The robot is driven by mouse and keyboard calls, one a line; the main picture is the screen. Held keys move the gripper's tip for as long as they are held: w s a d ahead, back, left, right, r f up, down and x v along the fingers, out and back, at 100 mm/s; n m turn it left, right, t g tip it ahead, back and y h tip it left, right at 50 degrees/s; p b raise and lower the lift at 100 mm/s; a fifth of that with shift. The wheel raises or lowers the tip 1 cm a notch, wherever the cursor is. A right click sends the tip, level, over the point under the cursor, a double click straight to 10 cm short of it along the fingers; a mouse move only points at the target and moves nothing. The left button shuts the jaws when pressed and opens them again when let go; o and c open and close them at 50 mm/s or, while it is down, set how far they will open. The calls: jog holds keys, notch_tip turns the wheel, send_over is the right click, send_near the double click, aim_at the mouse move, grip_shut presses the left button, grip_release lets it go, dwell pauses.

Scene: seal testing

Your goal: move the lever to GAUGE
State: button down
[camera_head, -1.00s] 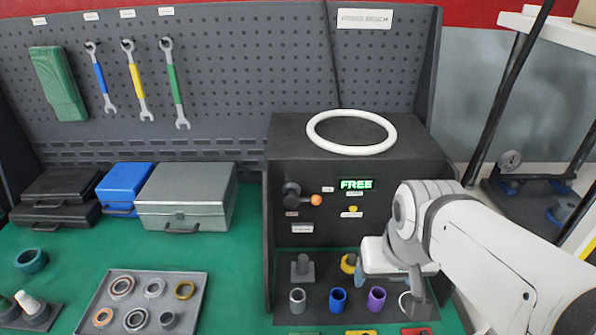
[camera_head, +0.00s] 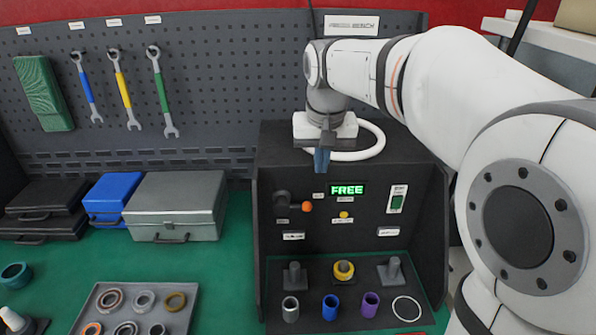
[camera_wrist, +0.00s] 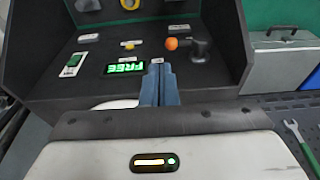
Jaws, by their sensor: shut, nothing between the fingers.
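The lever (camera_head: 290,203) is a dark handle with an orange knob on the front panel of the dark test box (camera_head: 350,260). Its knob points right in the head view. In the wrist view the lever (camera_wrist: 188,44) shows upside down, right of the fingertips. A green display (camera_head: 347,190) beside it reads FREE. My gripper (camera_head: 321,165) is shut and empty, above and in front of the panel, up and right of the lever and apart from it. The blue fingers (camera_wrist: 160,72) also show in the wrist view. The small labels near the lever are too small to read.
A white ring (camera_head: 372,140) lies on top of the box, partly behind my gripper. A green switch (camera_head: 396,200) and a yellow button (camera_head: 344,215) are on the panel. Several posts and coloured sleeves (camera_head: 330,307) stand below. A grey case (camera_head: 178,205) sits to the left.

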jog(key=w+a, duration=0.1)
jog(key=w, duration=0.1)
jog(key=w+a+r, duration=0.1)
jog(key=w+a, duration=0.1)
jog(key=shift+w+a+r, duration=0.15)
jog(key=shift+w, duration=0.2)
send_over(302, 206)
jog(key=x, duration=0.4)
jog(key=s+x, duration=0.1)
jog(key=x, duration=0.3)
jog(key=s+p+x, duration=0.1)
jog(key=x, duration=0.3)
jog(key=shift+s+f, duration=0.1)
jog(key=shift+f, duration=0.25)
jog(key=shift+s+f, duration=0.1)
jog(key=shift+f, duration=0.6)
